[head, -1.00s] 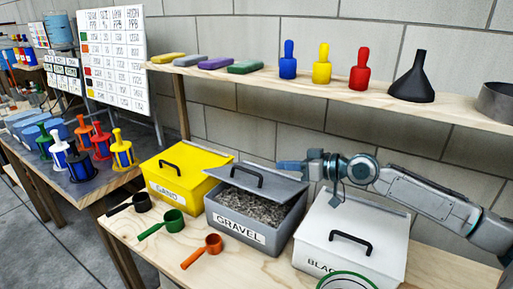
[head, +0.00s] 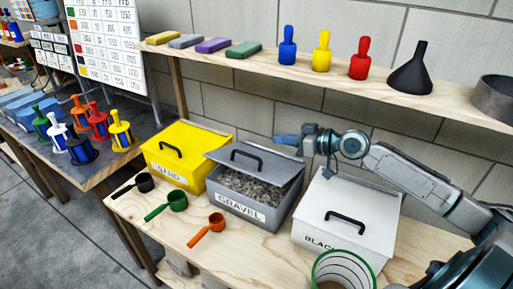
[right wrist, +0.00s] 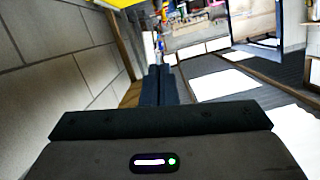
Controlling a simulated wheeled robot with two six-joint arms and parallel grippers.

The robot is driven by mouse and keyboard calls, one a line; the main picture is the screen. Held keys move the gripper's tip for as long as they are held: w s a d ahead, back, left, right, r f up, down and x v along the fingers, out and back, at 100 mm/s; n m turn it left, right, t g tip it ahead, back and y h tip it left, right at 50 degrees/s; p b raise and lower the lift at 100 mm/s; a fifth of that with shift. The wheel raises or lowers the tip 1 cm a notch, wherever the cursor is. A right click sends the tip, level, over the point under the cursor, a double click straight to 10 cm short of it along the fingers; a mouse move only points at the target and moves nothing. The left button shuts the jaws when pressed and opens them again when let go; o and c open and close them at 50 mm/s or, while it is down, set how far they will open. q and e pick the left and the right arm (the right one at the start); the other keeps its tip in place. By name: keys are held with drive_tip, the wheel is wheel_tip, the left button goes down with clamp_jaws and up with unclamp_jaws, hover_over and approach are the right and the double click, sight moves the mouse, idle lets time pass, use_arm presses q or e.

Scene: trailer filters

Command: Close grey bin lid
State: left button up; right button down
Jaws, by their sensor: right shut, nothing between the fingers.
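The grey bin (head: 247,211), labelled GRAVEL, stands on the wooden bench between the yellow and white bins. Its grey lid (head: 275,167) is tilted up at the front and partly open, with a black handle (head: 246,156) on top. Grey gravel (head: 255,187) shows in the gap below it. My right gripper (head: 283,139) is shut and empty just behind and above the lid's back edge, pointing left. Its shut fingers also show in the right wrist view (right wrist: 162,84), where the grey lid cannot be made out. My left gripper is out of view.
The yellow SAND bin (head: 180,180) and white bin (head: 338,243) flank the grey bin, both lids down. Black, green and orange scoops (head: 208,229) lie in front. A green-rimmed cylinder (head: 344,266) stands front right. A shelf (head: 300,72) with tools runs behind, above my right arm.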

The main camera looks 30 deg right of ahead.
sight(256, 166)
drive_tip(key=w+a+f+p, duration=0.1)
drive_tip(key=w, duration=0.1)
drive_tip(key=w+a+f+p, duration=0.3)
drive_tip(key=w+a, duration=0.1)
drive_tip(key=shift+w+f, duration=0.2)
drive_tip(key=shift+f, duration=0.05)
drive_tip(key=shift+s+f+p, duration=0.1)
drive_tip(key=shift+f+p, duration=0.2)
drive_tip(key=shift+f, duration=0.4)
drive_tip(key=shift+a, duration=0.1)
